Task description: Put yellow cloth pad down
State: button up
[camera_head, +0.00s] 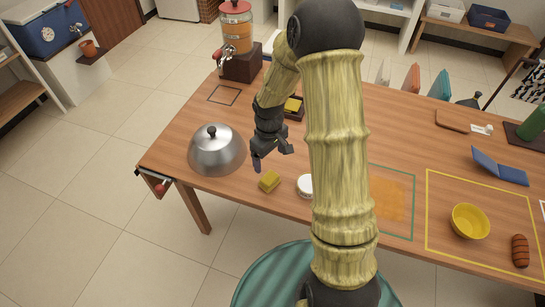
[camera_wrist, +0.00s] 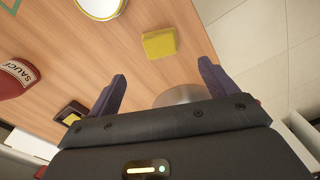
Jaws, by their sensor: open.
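The yellow cloth pad (camera_head: 269,181) lies on the wooden table near its front edge, between the metal dome and a white round container. It also shows in the wrist view (camera_wrist: 159,43), beyond my fingertips and resting on the wood. My gripper (camera_head: 270,153) is above the table, just behind the pad in the head view. Its two purple-grey fingers stand apart in the wrist view (camera_wrist: 162,74), with nothing between them. The gripper is apart from the pad.
A metal dome (camera_head: 216,150) stands left of the pad, and a white round container (camera_head: 305,186) right of it. A small dark tray (camera_head: 300,115) with a yellow item is behind. A red sauce container (camera_wrist: 15,78) shows in the wrist view. A yellow bowl (camera_head: 470,221) stands far right.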

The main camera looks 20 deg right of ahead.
jog(key=s+r+m+t, duration=0.2)
jog(key=s+r+m, duration=0.4)
jog(key=s+r, duration=0.6)
jog(key=shift+s+r+t, duration=0.2)
jog(key=shift+s+t, duration=0.1)
jog(key=shift+s, duration=0.8)
jog(key=shift+r+p, duration=0.7)
